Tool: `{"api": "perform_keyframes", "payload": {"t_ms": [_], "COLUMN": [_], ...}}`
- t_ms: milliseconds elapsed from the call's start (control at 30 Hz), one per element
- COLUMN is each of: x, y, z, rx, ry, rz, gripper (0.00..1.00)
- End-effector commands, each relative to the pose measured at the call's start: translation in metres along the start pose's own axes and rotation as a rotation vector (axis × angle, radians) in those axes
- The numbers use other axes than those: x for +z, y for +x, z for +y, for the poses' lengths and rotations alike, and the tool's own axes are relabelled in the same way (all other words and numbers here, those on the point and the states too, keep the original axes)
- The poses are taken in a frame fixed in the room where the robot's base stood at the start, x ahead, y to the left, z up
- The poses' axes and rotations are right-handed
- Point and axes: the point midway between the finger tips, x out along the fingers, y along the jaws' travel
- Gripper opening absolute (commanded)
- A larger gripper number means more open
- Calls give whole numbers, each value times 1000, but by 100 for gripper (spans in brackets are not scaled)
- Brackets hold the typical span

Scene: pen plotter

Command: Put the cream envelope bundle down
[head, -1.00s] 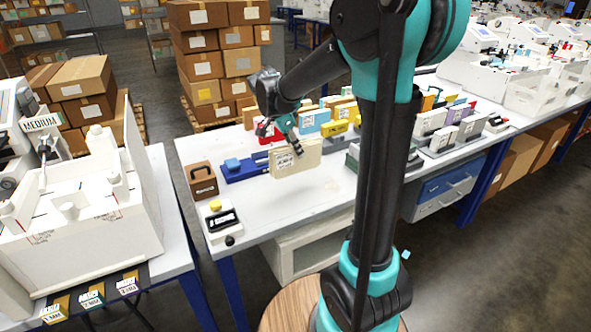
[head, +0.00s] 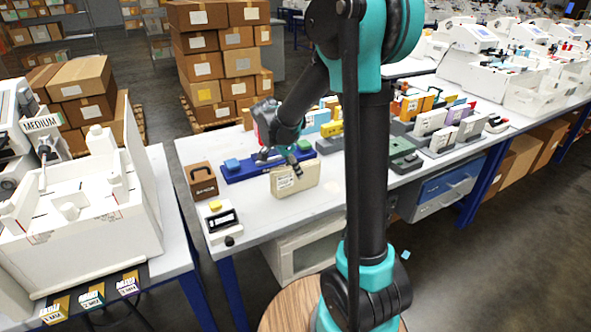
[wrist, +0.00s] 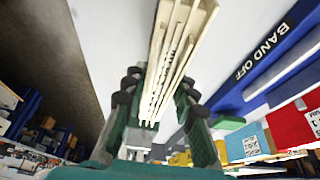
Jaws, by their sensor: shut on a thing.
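The cream envelope bundle (head: 296,179) is upright near the front edge of the white table, with a printed label on its face. In the wrist view the bundle (wrist: 178,50) shows as several cream layers seen edge-on between the fingers. My gripper (head: 286,160) is shut on its upper part from above. In the wrist view the gripper's dark-padded fingers (wrist: 158,98) lie on both sides of it. I cannot tell whether its lower edge touches the table.
A blue "BAND OFF" fixture (wrist: 270,55) lies just behind the bundle; it also shows in the head view (head: 240,171). A brown box (head: 201,180) and a small device with a black display (head: 222,219) stand at the left. White table top (head: 262,215) is bare around the bundle's front.

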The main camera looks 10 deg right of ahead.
Motion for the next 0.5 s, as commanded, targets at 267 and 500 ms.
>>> {"api": "perform_keyframes", "payload": {"t_ms": [267,500], "x": [0,0], "y": [1,0], "z": [0,0], "rx": [0,0], "ry": [0,0], "rz": [0,0], "gripper": [48,48]}}
